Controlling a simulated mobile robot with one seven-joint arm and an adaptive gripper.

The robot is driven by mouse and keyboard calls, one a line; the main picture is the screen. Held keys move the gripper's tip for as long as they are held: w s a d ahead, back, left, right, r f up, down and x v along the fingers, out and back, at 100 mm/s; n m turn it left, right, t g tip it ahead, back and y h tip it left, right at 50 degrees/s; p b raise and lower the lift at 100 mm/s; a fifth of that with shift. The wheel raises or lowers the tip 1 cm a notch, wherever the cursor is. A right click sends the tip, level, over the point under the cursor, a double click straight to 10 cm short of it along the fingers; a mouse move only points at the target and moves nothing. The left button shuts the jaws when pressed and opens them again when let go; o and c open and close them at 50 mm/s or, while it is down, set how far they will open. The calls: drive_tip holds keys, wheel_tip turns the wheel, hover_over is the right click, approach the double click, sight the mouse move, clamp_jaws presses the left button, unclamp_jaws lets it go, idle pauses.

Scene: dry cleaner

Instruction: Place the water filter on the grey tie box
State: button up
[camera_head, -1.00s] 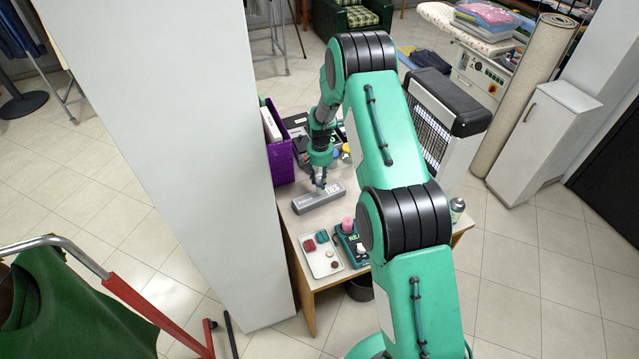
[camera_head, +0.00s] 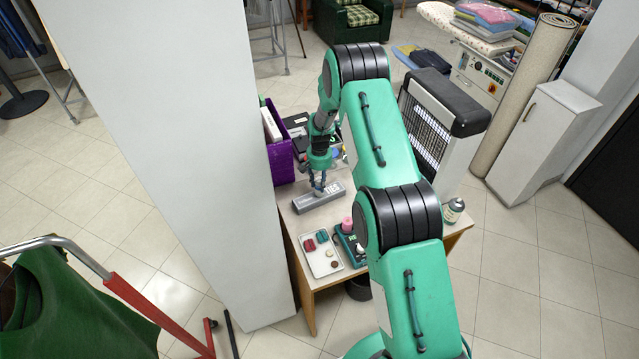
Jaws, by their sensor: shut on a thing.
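The long grey tie box (camera_head: 308,203) lies on the wooden table, with pale lettering on its right part. My gripper (camera_head: 319,191) points down right over the middle of the box. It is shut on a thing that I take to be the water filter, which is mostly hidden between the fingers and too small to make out. I cannot tell whether the held thing touches the box top.
A white tray (camera_head: 334,268) with small red and green items lies in front of the box. A teal device (camera_head: 350,243) with a pink top is beside it. A purple bin (camera_head: 281,160) stands behind; a tall white panel (camera_head: 190,150) bounds the left. A bottle (camera_head: 453,210) stands at right.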

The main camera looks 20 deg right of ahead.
drive_tip(key=shift+f, duration=0.2)
drive_tip(key=shift+f, duration=0.15)
drive_tip(key=o, duration=1.2)
drive_tip(key=shift+r, duration=0.2)
drive_tip(key=shift+r+b, duration=0.55)
drive_tip(key=shift+r, duration=5.45)
